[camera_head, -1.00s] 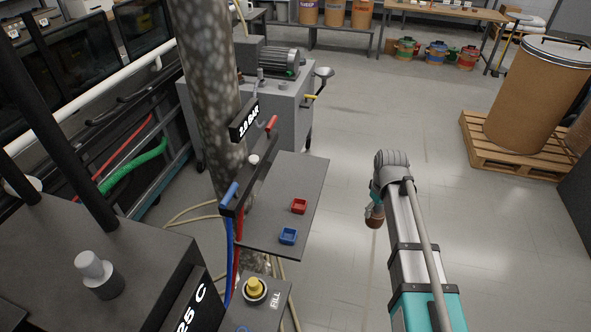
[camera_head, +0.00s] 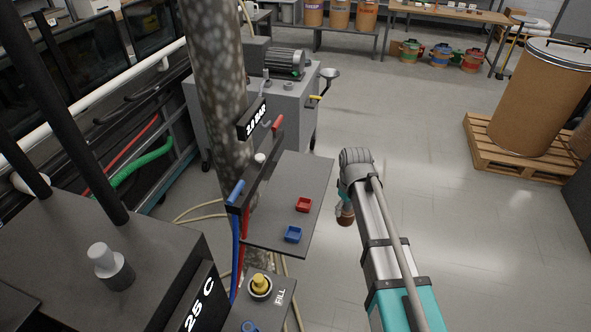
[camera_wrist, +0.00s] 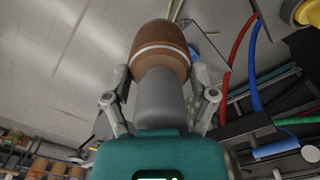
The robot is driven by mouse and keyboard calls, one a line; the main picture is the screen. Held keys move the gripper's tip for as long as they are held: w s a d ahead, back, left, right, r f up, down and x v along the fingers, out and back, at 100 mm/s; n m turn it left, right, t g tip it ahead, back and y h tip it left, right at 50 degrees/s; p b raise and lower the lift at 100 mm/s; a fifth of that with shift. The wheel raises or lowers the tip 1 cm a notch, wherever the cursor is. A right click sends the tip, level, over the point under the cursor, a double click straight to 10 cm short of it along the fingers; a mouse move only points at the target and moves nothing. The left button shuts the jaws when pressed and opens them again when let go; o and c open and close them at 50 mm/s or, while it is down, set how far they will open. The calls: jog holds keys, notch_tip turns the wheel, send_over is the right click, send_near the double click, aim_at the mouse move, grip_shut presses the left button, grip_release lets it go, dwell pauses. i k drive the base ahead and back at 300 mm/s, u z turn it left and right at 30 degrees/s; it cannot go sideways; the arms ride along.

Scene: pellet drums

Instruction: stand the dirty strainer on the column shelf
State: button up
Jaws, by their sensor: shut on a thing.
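The dirty strainer is a brown cylinder with a pale band and a grey lower part. It fills the upper middle of the wrist view (camera_wrist: 160,48) and shows small in the head view (camera_head: 345,216). My gripper (camera_wrist: 162,98) is shut on its grey part, one finger on each side. In the head view my gripper (camera_head: 344,200) hangs just right of the column shelf (camera_head: 290,175), apart from it in the picture. The shelf is a dark flat plate beside the mottled column. The strainer's height relative to the plate is hard to tell.
A pressure sign (camera_head: 252,119), red and blue hoses and a fill box (camera_head: 262,300) stand close by.

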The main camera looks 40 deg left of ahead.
aim_at(305, 168)
jog(key=u, duration=0.95)
